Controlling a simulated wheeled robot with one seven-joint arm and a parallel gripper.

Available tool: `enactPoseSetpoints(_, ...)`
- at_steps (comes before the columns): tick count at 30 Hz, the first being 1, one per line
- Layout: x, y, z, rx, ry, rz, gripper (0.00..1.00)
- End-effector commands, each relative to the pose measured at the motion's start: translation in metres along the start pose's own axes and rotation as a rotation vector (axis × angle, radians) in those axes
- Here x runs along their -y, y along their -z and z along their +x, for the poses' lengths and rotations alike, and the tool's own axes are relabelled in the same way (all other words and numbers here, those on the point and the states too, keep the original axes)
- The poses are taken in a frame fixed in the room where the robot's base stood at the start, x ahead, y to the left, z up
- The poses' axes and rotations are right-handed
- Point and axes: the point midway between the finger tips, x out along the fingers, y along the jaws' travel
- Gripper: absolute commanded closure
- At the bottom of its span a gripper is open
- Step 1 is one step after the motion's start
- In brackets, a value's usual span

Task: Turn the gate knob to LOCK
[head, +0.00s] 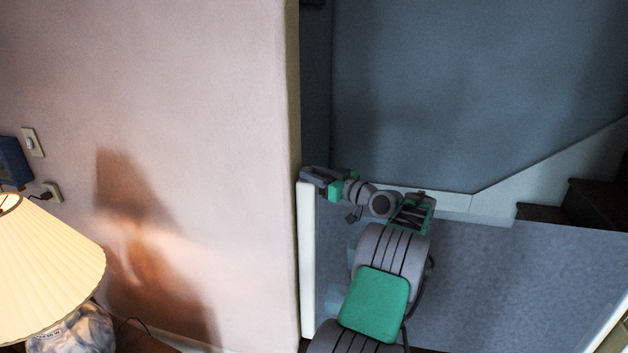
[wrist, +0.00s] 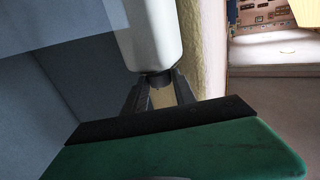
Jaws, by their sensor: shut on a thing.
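The gate has a white upright post (head: 307,262) beside the wall's edge and a grey see-through panel (head: 480,275) stretching right. My gripper (head: 308,174) is at the top of this post. In the wrist view, my gripper (wrist: 158,88) is shut on a small dark knob (wrist: 158,77) at the end of the white rounded gate housing (wrist: 150,38). The fingers stand on either side of the knob and cover much of it. No LOCK mark can be read, so I cannot tell which way the knob is turned.
A pink-beige wall (head: 200,140) ends just left of the post. A lit lamp (head: 45,265) stands at the lower left, near a switch (head: 32,142). Dark stairs (head: 590,205) rise behind the gate at the right.

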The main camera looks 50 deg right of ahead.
Motion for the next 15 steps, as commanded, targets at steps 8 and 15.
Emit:
enactPoseSetpoints(8, 0.007, -0.005, 0.001, -0.005, -0.161, -0.007, 1.0)
enactPoseSetpoints(15, 0.013, -0.004, 0.003, -0.007, -0.366, -0.008, 1.0)
